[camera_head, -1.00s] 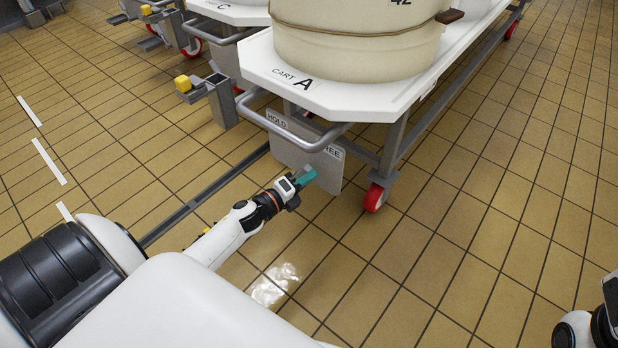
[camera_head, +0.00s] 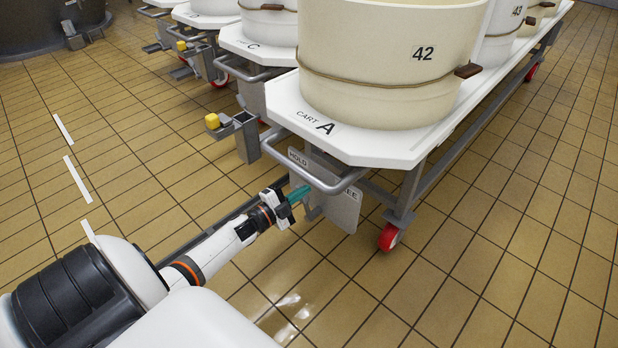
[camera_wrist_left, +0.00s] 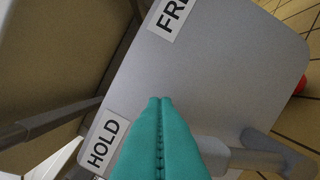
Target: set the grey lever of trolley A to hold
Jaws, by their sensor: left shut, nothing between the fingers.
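Trolley A (camera_head: 390,148) has a white top marked "CART A" and carries a cream vat numbered 42. Below its front rail hangs a grey plate (camera_head: 342,208) with a HOLD label at its left and a FREE label at its right; both labels show partly in the left wrist view, on the plate (camera_wrist_left: 220,80). A grey bar, apparently the lever (camera_wrist_left: 245,158), stands off the plate at lower right, partly behind my fingers. Its setting I cannot tell. My left gripper (camera_head: 305,191) has teal fingers shut and empty, in front of the plate beside the lever. My right gripper is out of view.
The front rail (camera_head: 318,182) of trolley A runs just above my left gripper. A grey bracket with a yellow knob (camera_head: 212,121) stands to the left. More trolleys line up behind. Tiled floor is free at right, past the red wheel (camera_head: 389,237).

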